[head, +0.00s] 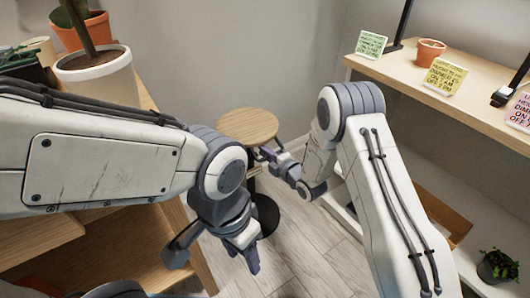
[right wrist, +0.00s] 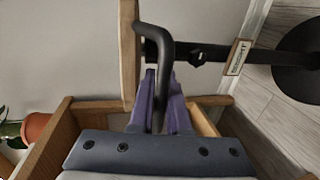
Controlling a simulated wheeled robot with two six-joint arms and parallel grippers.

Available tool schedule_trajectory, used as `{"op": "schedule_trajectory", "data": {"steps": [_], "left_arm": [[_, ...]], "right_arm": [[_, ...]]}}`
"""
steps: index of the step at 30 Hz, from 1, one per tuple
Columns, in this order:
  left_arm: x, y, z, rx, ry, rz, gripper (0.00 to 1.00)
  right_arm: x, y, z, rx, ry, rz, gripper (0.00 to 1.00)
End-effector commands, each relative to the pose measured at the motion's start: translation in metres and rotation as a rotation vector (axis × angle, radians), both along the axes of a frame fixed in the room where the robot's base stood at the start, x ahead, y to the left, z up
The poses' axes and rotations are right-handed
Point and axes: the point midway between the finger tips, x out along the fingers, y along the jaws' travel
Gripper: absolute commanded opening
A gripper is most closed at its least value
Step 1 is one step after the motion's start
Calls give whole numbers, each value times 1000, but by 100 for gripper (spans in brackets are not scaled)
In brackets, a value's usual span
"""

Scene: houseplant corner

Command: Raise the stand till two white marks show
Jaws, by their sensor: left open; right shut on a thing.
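The stand has a round wooden top (head: 248,125), a dark column (right wrist: 215,52) and a round black base (head: 266,213). In the right wrist view it appears turned sideways. My right gripper (head: 264,156) is at the edge of the top. In the right wrist view its purple fingers (right wrist: 160,95) are shut on a bent black handle (right wrist: 155,35) beside the top. A small dark collar sits on the column, and a pale tag (right wrist: 238,57) with dark writing is beside it. I can make out no white marks on the column. My left gripper (head: 214,256) is open and empty, low in front of the stand.
A wooden shelf (head: 155,230) with a large white pot (head: 98,78) stands at left. At right, a shelf board (head: 480,95) holds notes and a small terracotta pot (head: 430,52). A dark potted plant (head: 497,268) is at lower right. Bare floor (head: 315,240) lies between.

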Motion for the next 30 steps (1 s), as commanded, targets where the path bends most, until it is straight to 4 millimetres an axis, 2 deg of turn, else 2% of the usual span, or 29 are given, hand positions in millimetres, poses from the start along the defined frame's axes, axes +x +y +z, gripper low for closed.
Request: {"op": "schedule_trajectory", "data": {"steps": [24, 26, 29, 30], "left_arm": [[0, 0, 1, 0, 0, 0, 50], [0, 0, 5, 0, 0, 0, 50], [0, 0, 18, 0, 0, 0, 50], [0, 0, 25, 0, 0, 0, 50]], "right_arm": [[1, -1, 1, 0, 1, -3, 0], [1, -1, 6, 0, 0, -3, 0], [1, -1, 28, 1, -3, -3, 0], [1, -1, 41, 3, -5, -3, 0]]}}
